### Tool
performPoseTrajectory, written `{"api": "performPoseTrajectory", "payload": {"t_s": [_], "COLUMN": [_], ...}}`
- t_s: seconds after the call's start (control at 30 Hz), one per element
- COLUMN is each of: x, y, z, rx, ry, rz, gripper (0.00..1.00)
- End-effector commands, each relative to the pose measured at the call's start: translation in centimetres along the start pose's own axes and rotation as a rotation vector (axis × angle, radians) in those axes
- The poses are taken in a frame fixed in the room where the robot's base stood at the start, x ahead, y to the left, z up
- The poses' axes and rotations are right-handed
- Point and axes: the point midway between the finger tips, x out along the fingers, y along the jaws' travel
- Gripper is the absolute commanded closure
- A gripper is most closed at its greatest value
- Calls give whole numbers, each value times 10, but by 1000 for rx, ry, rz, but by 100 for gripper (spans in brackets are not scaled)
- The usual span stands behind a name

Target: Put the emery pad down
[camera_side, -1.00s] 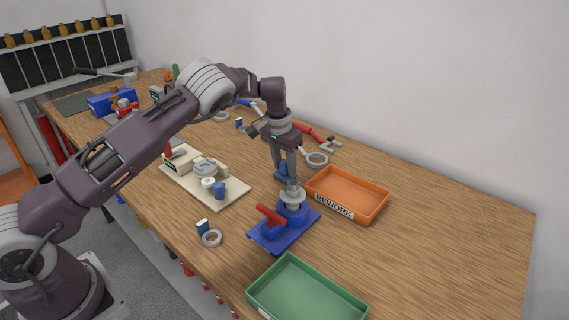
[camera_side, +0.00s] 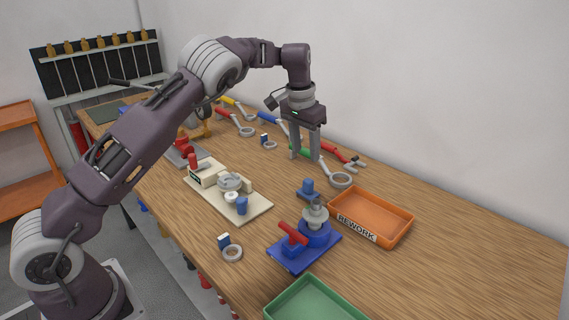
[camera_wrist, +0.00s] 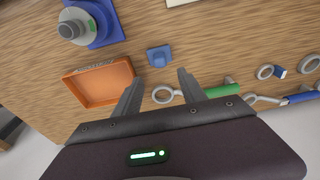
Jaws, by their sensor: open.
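A small blue block with a raised grip (camera_side: 308,188), which looks like the emery pad, rests on the wooden table behind the blue fixture (camera_side: 291,260). It also shows in the wrist view (camera_wrist: 159,55), just beyond the fingertips and apart from them. My gripper (camera_side: 305,157) is open and empty, above the table and pointing down. Its spread fingers also show in the wrist view (camera_wrist: 161,76). A grey valve part (camera_side: 316,214) sits on the blue fixture, beside a red clamp handle (camera_side: 293,233).
An orange REWORK tray (camera_side: 372,216) stands right of the fixture and a green tray (camera_side: 315,300) in front. A cream fixture board (camera_side: 255,207) lies left. A grey ring (camera_side: 232,254) and several coloured-handled tools, one red (camera_side: 337,151), are around. The table's right side is clear.

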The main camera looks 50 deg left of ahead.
Motion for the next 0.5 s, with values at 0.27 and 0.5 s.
{"api": "performPoseTrajectory", "payload": {"t_s": [0.27, 0.5], "x": [-42, -179], "y": [0, 40], "z": [13, 138], "rx": [-59, -161], "ry": [35, 141], "rz": [34, 165], "gripper": [51, 51]}}
